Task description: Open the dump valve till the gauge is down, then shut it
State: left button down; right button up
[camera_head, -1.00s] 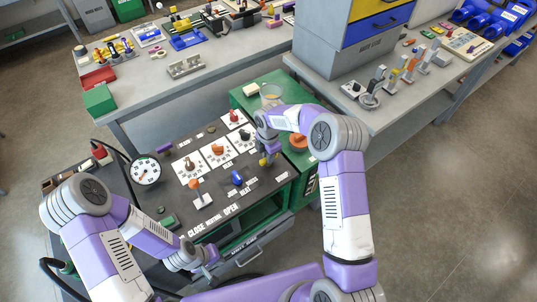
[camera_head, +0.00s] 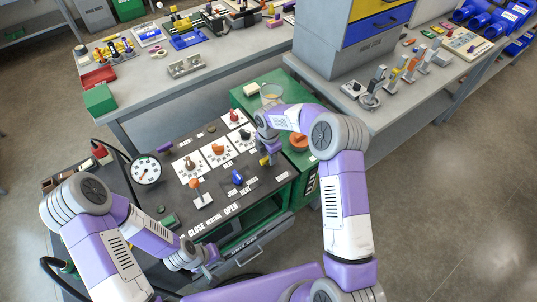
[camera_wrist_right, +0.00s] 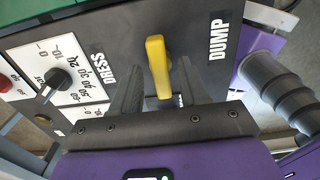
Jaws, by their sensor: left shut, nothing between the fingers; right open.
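The dump valve's yellow lever (camera_wrist_right: 158,66) stands beside the DUMP label in the right wrist view. Its yellow end (camera_head: 264,161) also shows small in the head view, partly hidden by my gripper. My right gripper (camera_wrist_right: 162,88) is open, with one dark finger on each side of the lever; I cannot tell whether they touch it. The round white gauge (camera_head: 146,170) stands at the panel's left end; its reading is too small to be sure of. My left gripper (camera_head: 208,262) is shut and empty near the panel's front edge.
The dark panel (camera_head: 180,217) carries several knobs on white dial plates, a blue knob (camera_head: 237,177) and an orange-topped lever (camera_head: 195,185). A glass jar (camera_head: 271,93) and an orange knob (camera_head: 299,142) are on the green cabinet beside my right arm.

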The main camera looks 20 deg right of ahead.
jog(key=shift+r, duration=0.15)
notch_tip(320, 180, up, 7)
jog(key=shift+r+p, duration=0.2)
jog(key=shift+p, duration=0.25)
jog(key=shift+f, duration=0.1)
